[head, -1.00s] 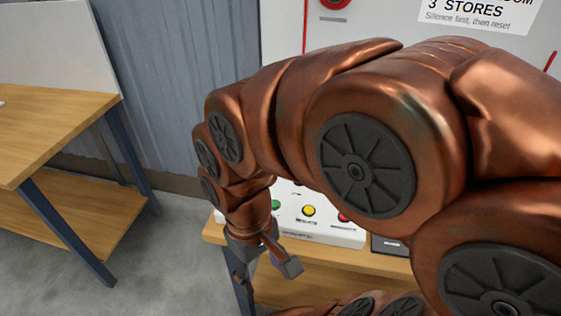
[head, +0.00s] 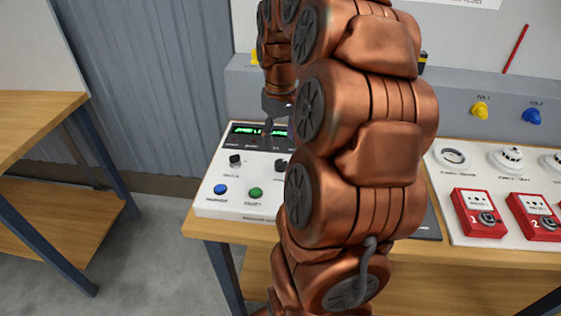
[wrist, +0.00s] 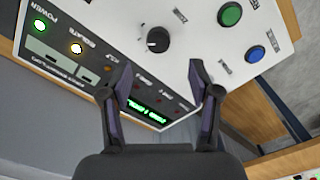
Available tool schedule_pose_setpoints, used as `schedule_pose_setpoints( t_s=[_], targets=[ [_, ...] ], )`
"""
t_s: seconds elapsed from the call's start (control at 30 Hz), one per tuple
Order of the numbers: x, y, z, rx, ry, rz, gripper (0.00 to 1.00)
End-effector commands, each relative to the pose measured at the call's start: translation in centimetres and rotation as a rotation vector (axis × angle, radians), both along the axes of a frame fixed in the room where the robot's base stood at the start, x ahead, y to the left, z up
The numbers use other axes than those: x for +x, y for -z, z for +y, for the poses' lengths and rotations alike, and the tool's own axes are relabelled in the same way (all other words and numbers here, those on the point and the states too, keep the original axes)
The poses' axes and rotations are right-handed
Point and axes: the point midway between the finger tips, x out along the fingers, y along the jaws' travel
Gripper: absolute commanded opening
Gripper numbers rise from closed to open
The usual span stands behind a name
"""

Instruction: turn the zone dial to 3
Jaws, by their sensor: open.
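The white control panel (head: 210,205) stands on the bench in the head view. It carries two black knobs, one on the left (head: 235,160) and one partly behind my arm (head: 281,165). I cannot read which is the zone dial. My gripper (head: 268,124) hangs over the panel near its green display (head: 258,131). In the wrist view my gripper (wrist: 161,82) is open and empty, fingers apart. One black knob (wrist: 158,40) with a pale pointer mark lies beyond the fingertips, not between them. The other is not clearly visible there. Dial numbers are too small to read.
The panel has a blue button (head: 221,189) and a green button (head: 255,192) at its front. My arm hides its right part. Red call points (head: 480,213) and white detectors (head: 508,158) stand on the right. A wooden table (head: 35,120) is at left.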

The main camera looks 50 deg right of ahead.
Motion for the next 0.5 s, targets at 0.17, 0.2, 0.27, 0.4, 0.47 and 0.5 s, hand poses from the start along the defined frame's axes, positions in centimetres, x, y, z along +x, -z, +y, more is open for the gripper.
schedule_pose_setpoints(
  t_s=[0.17, 0.2, 0.27, 0.4, 0.47, 0.5],
  targets=[
    [0.0, 0.9, -0.4, -0.001, 0.003, 0.001, 0.62],
    [-0.1, 1.2, -0.3, 0.000, 0.003, 0.002, 0.62],
    [-0.1, 1.9, -0.3, 0.001, 0.003, 0.003, 0.62],
    [-0.1, 3.9, -0.2, 0.003, 0.002, 0.007, 0.62],
    [0.0, 4.6, -0.3, 0.001, 0.002, 0.003, 0.62],
    [-0.1, 5.1, -0.3, 0.000, 0.002, 0.002, 0.62]
  ],
)
